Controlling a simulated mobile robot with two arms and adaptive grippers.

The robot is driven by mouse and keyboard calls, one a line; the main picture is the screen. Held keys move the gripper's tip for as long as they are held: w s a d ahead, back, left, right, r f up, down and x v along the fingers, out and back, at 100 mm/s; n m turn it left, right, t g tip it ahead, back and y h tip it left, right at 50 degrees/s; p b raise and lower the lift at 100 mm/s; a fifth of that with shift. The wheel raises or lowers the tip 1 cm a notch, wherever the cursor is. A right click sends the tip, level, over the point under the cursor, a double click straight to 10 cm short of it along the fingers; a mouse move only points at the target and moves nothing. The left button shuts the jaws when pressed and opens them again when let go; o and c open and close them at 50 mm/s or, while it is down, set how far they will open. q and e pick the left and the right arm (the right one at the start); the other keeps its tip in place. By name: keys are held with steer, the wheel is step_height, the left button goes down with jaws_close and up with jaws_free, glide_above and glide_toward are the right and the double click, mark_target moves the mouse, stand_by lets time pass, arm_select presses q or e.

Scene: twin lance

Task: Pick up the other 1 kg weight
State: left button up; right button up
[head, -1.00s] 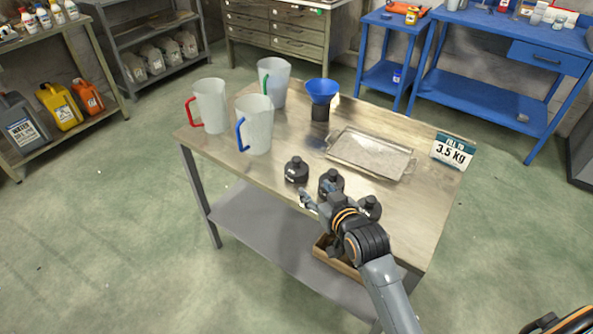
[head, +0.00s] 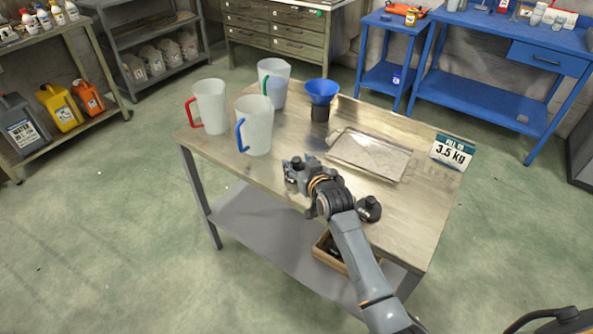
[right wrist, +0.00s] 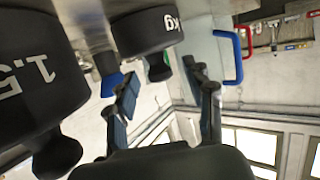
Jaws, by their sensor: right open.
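In the right wrist view, which is upside down, a black weight (right wrist: 145,32) with "kg" on its side has its knob between the fingers of my right gripper (right wrist: 165,90). The digit before "kg" is out of sight. The fingers are apart, with gaps to the knob. A larger black weight marked 1.5 (right wrist: 35,75) is beside it at the left. In the head view my right gripper (head: 294,169) is at the table's front edge, hiding most of the weight there. Another black weight (head: 369,208) stands to the right, its marking unreadable. My left gripper is out of view.
Three jugs with red, blue (head: 254,128) and green handles stand at the table's left. A wooden box (head: 330,258) is on the lower shelf.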

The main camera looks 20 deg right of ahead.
steer(key=shift+x, duration=1.05)
jaws_close()
steer(key=shift+r, duration=0.15)
